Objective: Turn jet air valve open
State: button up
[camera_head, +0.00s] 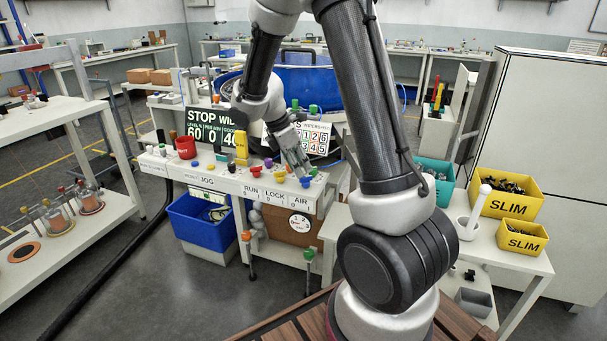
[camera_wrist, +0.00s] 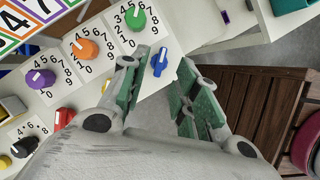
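A blue knob (camera_head: 306,182) with a pale pointer line sits at the right end of the white control panel, above the AIR label (camera_head: 300,202). It also shows in the wrist view (camera_wrist: 160,62), where its pointer line runs roughly up and down. My gripper (camera_head: 297,164) is over the panel's right end, pointing down. In the wrist view my gripper (camera_wrist: 157,75) is open, with green pads on both fingers. The blue knob appears between the fingertips there, with clear space on both sides. I cannot tell how far above it the fingertips are.
A red knob (camera_wrist: 64,117) is at lower left. A red mug (camera_head: 186,147) stands on the panel's left. Yellow SLIM bins (camera_head: 507,207) are at right.

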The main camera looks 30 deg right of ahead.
aim_at(303, 178)
jog(key=shift+x, duration=1.9)
jog(key=shift+c, duration=0.4)
grip_shut()
